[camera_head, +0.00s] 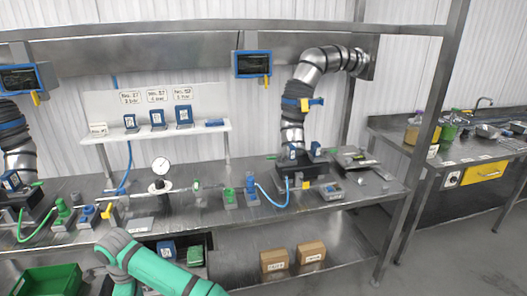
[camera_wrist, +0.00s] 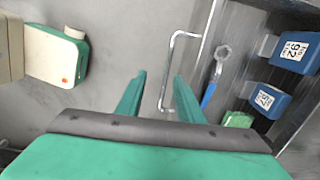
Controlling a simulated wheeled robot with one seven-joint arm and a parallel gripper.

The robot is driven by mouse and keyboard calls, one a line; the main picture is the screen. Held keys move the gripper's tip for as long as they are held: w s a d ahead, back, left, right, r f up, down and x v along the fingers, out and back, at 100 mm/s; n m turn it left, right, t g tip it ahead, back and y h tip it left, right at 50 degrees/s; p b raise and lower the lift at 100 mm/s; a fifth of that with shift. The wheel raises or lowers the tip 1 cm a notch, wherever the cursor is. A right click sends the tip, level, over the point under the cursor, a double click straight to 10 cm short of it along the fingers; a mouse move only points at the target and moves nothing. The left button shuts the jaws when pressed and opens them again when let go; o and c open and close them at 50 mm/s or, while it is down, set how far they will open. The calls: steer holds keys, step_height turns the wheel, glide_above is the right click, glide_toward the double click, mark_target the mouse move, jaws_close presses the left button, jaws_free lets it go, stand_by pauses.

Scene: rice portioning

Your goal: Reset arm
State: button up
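My green arm (camera_head: 160,268) reaches in from the bottom of the head view, in front of the workbench's lower shelf. Its gripper end cannot be made out there. In the wrist view, my gripper (camera_wrist: 160,80) shows two green fingers standing apart. The fingers touch nothing that I can see.
The steel workbench (camera_head: 345,205) carries gauges, hoses and fittings. Two cardboard boxes (camera_head: 274,261) sit on its lower shelf; a green crate (camera_head: 62,281) is at lower left. The wrist view shows a bent metal rod (camera_wrist: 166,75), a blue-handled wrench (camera_wrist: 209,94) and blue labelled boxes (camera_wrist: 305,65).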

steer(key=s+a+f+n+t+y, duration=0.2)
steer(key=s+a+f+n+y, duration=0.4)
steer(key=s+a+y, duration=0.45)
steer(key=s+d+f+t+h, duration=0.2)
steer(key=s+d+t, duration=0.15)
steer(key=d, duration=0.65)
steer(key=s+d+f+t+h, duration=0.1)
steer(key=s+d+t+h, duration=0.2)
steer(key=d, duration=0.7)
steer(key=s+d+f+t+h, duration=0.15)
steer(key=s+d+t, duration=0.3)
steer(key=d, duration=0.55)
steer(key=s+d+r+n+t+h, duration=0.1)
steer(key=s+d+r+n+h, duration=0.1)
steer(key=s+d+r+n, duration=0.2)
steer(key=s+d+r+n+t+h, duration=0.1)
steer(key=s+d+r+n, duration=0.4)
steer(key=s+d, duration=0.5)
steer(key=d+r+h, duration=0.1)
steer(key=d, duration=0.3)
steer(key=shift+s+r, duration=0.15)
steer(key=shift+d, duration=0.1)
